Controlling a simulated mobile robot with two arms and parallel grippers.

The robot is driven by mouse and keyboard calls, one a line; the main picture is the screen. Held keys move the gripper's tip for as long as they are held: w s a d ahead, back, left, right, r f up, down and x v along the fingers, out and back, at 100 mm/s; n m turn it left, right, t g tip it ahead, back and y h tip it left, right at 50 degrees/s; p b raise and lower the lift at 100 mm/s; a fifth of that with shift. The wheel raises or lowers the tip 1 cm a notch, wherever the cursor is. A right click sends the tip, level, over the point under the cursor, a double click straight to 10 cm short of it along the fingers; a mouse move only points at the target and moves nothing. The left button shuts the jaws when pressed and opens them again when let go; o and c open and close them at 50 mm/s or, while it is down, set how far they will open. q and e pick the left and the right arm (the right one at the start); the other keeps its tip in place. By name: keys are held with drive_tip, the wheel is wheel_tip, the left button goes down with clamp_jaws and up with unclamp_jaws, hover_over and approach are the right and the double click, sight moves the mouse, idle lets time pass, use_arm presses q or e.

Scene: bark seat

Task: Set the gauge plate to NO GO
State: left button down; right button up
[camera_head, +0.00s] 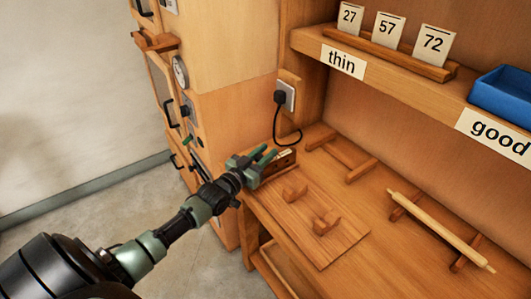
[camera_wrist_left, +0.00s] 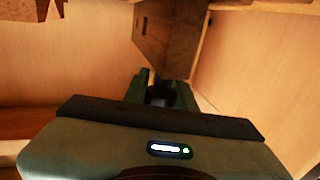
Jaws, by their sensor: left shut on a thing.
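The label is too small to read. My left gripper (camera_head: 262,160) reaches it from the left and is shut on it; the fingers hide part of the block. In the left wrist view, the fingers (camera_wrist_left: 164,90) point at a dark brown wooden face (camera_wrist_left: 165,42), and the grip itself is mostly hidden behind the gripper body. My right gripper is not in view.
A board with wooden blocks (camera_head: 295,215) lies close to the left arm. A pale rod (camera_head: 440,231) rests on supports at right. A plugged cable (camera_head: 297,135) hangs just behind the gripper. The shelf above holds number cards (camera_head: 387,30) and a blue tray (camera_head: 503,92).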

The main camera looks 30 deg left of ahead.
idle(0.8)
use_arm(q)
drive_tip(key=shift+s+a, duration=0.15)
drive_tip(key=shift+s, duration=0.15)
drive_tip(key=s, duration=0.1)
drive_tip(key=s+a+p, duration=0.1)
drive_tip(key=s+p, duration=0.1)
drive_tip(key=s, duration=0.1)
drive_tip(key=shift+a, duration=0.3)
drive_tip(key=shift+s+a, duration=0.1)
drive_tip(key=shift+s, duration=0.15)
drive_tip(key=shift+w+f, duration=0.1)
drive_tip(key=c, duration=1.3)
unclamp_jaws()
drive_tip(key=shift+o, duration=0.8)
drive_tip(key=shift+a, duration=0.1)
